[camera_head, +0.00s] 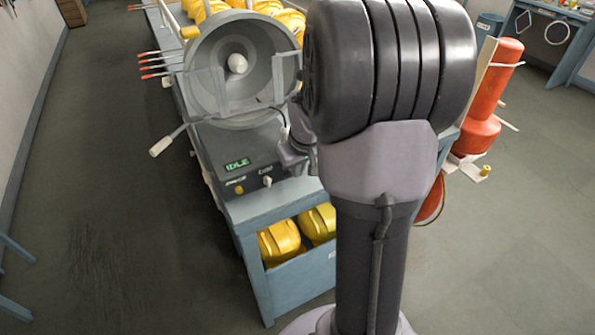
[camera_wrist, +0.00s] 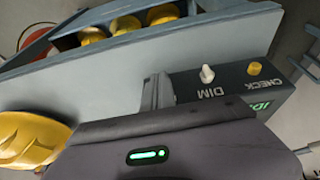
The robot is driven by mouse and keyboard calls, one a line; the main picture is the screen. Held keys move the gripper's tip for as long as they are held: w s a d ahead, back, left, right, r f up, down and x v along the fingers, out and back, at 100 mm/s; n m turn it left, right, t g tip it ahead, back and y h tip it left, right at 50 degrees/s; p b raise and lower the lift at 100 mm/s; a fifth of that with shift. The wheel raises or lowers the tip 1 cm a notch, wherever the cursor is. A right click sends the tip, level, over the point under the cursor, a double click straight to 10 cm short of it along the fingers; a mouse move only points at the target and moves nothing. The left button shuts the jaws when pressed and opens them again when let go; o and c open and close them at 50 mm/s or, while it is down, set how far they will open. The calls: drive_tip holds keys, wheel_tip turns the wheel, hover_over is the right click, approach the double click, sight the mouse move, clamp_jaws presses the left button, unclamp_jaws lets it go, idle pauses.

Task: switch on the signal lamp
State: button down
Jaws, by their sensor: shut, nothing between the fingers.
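The signal lamp (camera_head: 205,75) is a large grey round housing with a pale centre, on the near end of a blue-grey cart; I see no glow in it. Below it, a dark control box (camera_head: 225,150) has a green display reading IDLE. In the wrist view the box carries a white knob (camera_wrist: 207,74) marked DIM and a yellow button (camera_wrist: 254,68) marked CHECK. My gripper (camera_wrist: 157,88) is shut and empty, its fingertips left of the white knob and apart from it. In the head view my arm hides most of the gripper.
A lever with a pale grip (camera_head: 160,147) sticks out left of the lamp. The floor (camera_head: 100,230) at the left is clear.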

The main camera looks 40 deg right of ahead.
drive_tip(key=shift+s+f+t+b, duration=0.1)
drive_tip(key=shift+f+t+b, duration=0.2)
drive_tip(key=shift+b, duration=0.3)
drive_tip(key=shift+s+a+f+b, duration=0.1)
drive_tip(key=shift+s+f+b, duration=0.35)
drive_tip(key=shift+b, duration=0.9)
drive_tip(key=shift+w, duration=0.2)
idle(0.3)
drive_tip(key=shift+w+r+p, duration=0.25)
drive_tip(key=shift+w+p, duration=0.15)
drive_tip(key=shift+w, duration=0.25)
drive_tip(key=shift+r, duration=0.15)
